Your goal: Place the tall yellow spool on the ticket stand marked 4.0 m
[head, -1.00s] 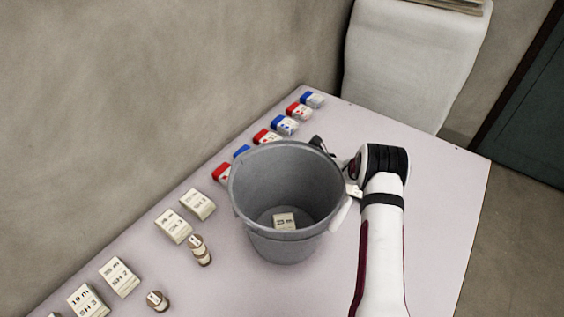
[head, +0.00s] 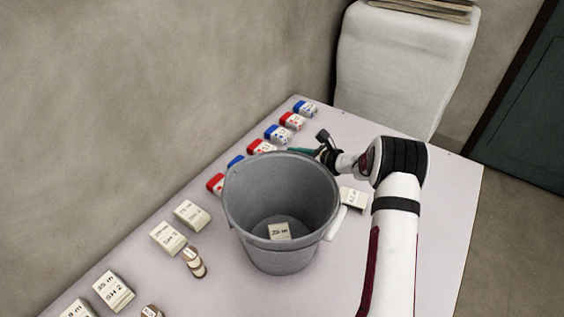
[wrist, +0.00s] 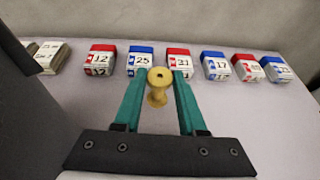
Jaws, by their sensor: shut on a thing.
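My gripper (wrist: 157,84) is shut on a yellow spool (wrist: 157,95), its teal fingers on either side of the waist in the wrist view. In the head view my gripper (head: 302,151) is behind the bucket's far rim, and the spool cannot be made out. A cream ticket stand (head: 353,198) lies on the table right of the bucket, below my wrist; its small print may read 4.0 m, but I cannot be sure. Other cream ticket stands (head: 168,238) line the table's left side, with different labels.
A large grey bucket (head: 240,215) stands mid-table with a ticket block (head: 279,231) inside. Red and blue numbered blocks (head: 278,134) form a row along the wall. Brown-and-cream spools (head: 194,262) stand at left. The table's right side (head: 450,200) is clear.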

